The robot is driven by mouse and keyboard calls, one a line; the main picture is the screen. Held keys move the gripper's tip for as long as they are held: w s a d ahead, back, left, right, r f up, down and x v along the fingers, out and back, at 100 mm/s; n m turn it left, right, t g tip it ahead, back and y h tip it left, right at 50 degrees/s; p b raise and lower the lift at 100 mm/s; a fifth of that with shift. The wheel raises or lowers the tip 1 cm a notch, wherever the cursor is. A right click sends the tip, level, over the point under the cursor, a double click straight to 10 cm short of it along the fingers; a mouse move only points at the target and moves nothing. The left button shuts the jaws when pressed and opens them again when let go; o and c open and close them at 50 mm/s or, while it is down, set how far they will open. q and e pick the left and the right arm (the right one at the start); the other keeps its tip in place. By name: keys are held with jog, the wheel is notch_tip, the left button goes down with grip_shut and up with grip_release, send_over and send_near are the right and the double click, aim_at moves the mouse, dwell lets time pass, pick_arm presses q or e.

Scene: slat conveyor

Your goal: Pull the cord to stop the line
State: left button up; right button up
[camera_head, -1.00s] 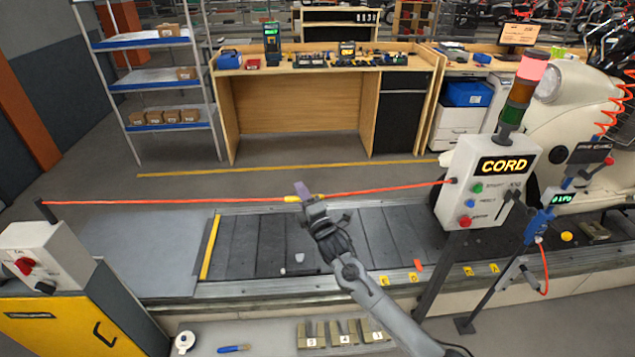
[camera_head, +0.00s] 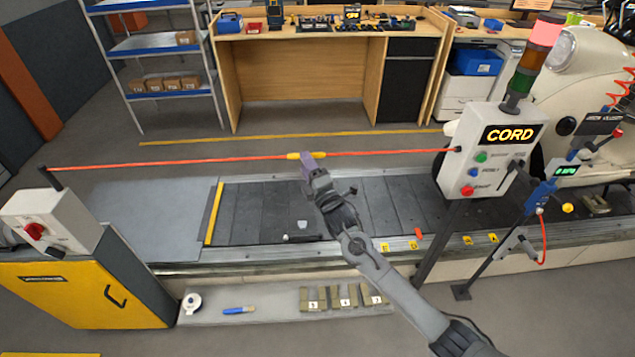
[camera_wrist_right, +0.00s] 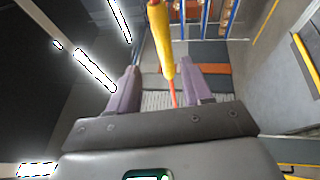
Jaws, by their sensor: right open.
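The orange-red cord (camera_head: 390,153) runs over the conveyor from a post on the grey box at left to the control box reading CORD (camera_head: 492,160) at right. A yellow sleeve (camera_head: 293,156) sits midway on the cord. My right gripper (camera_head: 306,160) is at this sleeve. In the right wrist view my right gripper (camera_wrist_right: 162,85) is open, with purple fingers apart. The yellow sleeve (camera_wrist_right: 161,40) and cord pass through the gap between them; I cannot see contact. My left gripper is not in view.
The slat conveyor (camera_head: 250,205) carries a few small bits. A stack light (camera_head: 535,60), lit red on top, stands above the control box. A blue tool holder (camera_head: 540,195) stands at right, a yellow cabinet (camera_head: 60,290) at front left.

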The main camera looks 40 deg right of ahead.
jog(key=v, duration=0.8)
jog(key=shift+s, duration=0.4)
jog(key=shift+a+f, duration=0.1)
jog(key=s+a+f+m+g+y, duration=0.1)
jog(key=s+a+f+m+g, duration=0.15)
jog(key=s+a+f, duration=0.45)
jog(key=s+a+f+m+g+y, duration=0.15)
jog(key=s+f+g, duration=0.25)
jog(key=s+f, duration=0.6)
jog(key=s+a+m+g, duration=0.2)
jog(key=s+m+g, duration=0.35)
jog(key=s, duration=0.35)
jog(key=s+a+m+g, duration=0.35)
jog(key=s+m, duration=0.25)
jog(key=s, duration=0.3)
notch_tip(320, 180, up, 26)
jog(key=p, duration=2.5)
jog(key=shift+w+d+r+g, duration=0.15)
jog(key=shift+d+r+g, duration=0.05)
jog(key=shift+d+g, duration=0.2)
